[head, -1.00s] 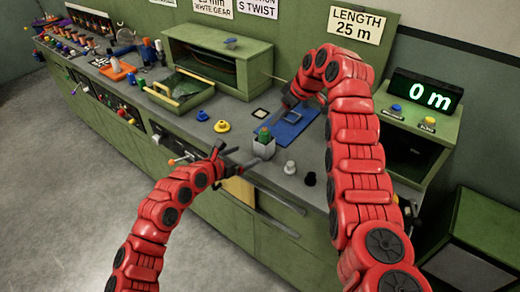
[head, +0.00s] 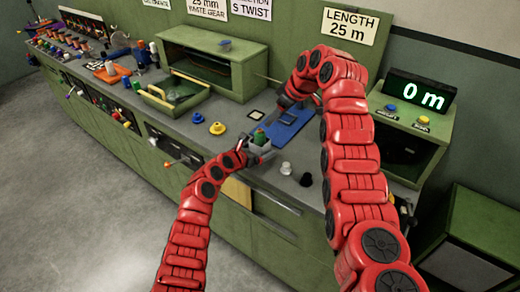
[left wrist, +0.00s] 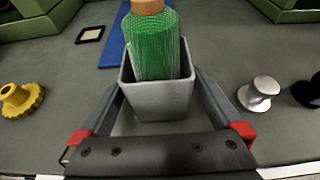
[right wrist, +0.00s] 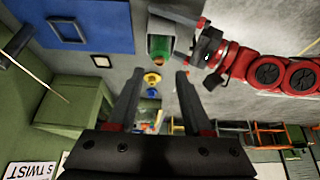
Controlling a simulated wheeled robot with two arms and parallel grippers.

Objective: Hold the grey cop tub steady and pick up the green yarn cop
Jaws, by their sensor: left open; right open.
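The grey cop tub (head: 266,148) stands on the bench, with the green yarn cop (head: 260,135) upright inside it. In the left wrist view the tub (left wrist: 158,98) sits between the open fingers of my left gripper (left wrist: 160,85); the cop's mesh-wrapped green body (left wrist: 153,45) and tan top rise above its rim. Whether the fingers touch the tub is unclear. My right gripper (head: 277,112) is open and empty above the bench, behind the tub. The right wrist view shows the tub (right wrist: 153,24) and cop (right wrist: 160,46) beyond its open fingers (right wrist: 157,75).
A blue mat (head: 292,124) lies behind the tub. A yellow knob (head: 217,128) is to the left; a silver knob (head: 286,168) and a black knob (head: 306,180) are to the right. A green tray with a yellow bar (head: 172,95) stands farther left.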

